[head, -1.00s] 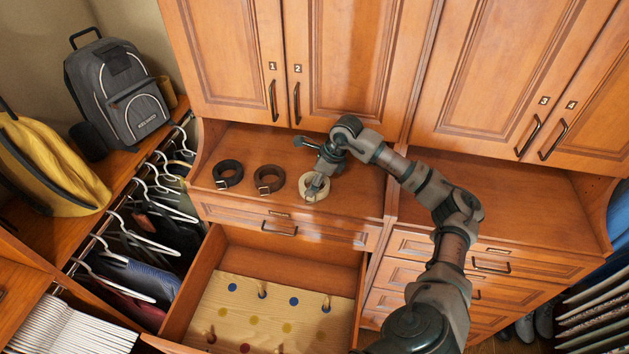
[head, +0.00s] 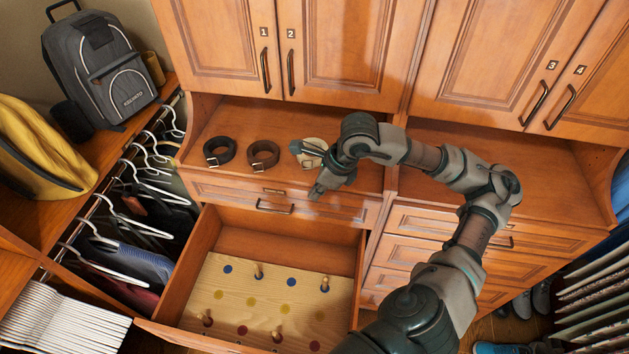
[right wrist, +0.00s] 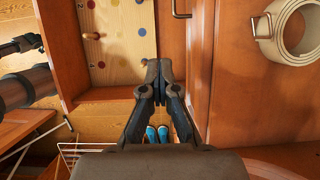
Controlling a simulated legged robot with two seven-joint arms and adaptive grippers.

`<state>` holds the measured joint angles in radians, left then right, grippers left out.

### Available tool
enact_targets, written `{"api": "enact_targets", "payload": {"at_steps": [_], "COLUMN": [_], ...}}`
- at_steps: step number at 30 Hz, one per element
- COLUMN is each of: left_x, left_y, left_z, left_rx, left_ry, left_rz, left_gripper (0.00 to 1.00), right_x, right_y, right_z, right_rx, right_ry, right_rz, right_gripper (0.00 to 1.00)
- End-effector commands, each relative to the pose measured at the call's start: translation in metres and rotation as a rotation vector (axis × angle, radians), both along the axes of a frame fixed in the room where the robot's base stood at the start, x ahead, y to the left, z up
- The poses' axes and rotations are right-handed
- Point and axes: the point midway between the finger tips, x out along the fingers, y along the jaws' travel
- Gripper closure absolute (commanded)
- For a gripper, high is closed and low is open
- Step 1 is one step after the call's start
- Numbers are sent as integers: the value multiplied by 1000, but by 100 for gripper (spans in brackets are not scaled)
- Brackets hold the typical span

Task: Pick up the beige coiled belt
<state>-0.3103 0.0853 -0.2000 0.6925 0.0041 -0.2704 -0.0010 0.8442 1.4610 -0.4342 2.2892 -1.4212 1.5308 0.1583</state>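The beige coiled belt (head: 312,150) lies on the wooden counter, to the right of two other coiled belts. My right gripper partly covers it in the head view. In the right wrist view the belt (right wrist: 292,30) shows whole-ringed at the upper right, partly cut by the frame, with its buckle on the left. My right gripper (head: 318,190) is just in front of the belt, near the counter's front edge. Its fingers (right wrist: 158,68) meet with nothing visible between them. A dark part, possibly my left gripper (right wrist: 22,45), shows at the left of the wrist view; its fingers are unclear.
A black belt (head: 219,151) and a brown belt (head: 263,155) lie on the counter. Below, an open drawer (head: 255,242) holds a pegboard (head: 215,300) with coloured dots. Cabinet doors (head: 345,50) stand behind the counter. The counter (head: 480,180) is clear on the right.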

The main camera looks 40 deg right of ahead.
Motion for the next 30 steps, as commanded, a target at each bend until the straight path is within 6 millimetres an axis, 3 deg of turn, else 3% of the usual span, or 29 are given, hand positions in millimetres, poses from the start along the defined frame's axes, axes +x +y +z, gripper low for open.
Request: {"api": "enact_targets", "payload": {"at_steps": [9, 18, 30], "left_x": [0, 0, 1], "left_y": [-2, -2, -1], "left_z": [0, 0, 0], "left_rx": [-1, -1, -1], "left_ry": [3, 3, 0], "left_rz": [2, 2, 1], "left_gripper": [54, 54, 54], "right_x": [-1, -1, -2], "right_y": [1, 1, 0], "right_z": [1, 1, 6], "right_rx": [0, -1, 0], "right_ry": [-1, -2, -4], "right_rz": [-1, -1, -1], "right_gripper": [97, 22, 20]}}
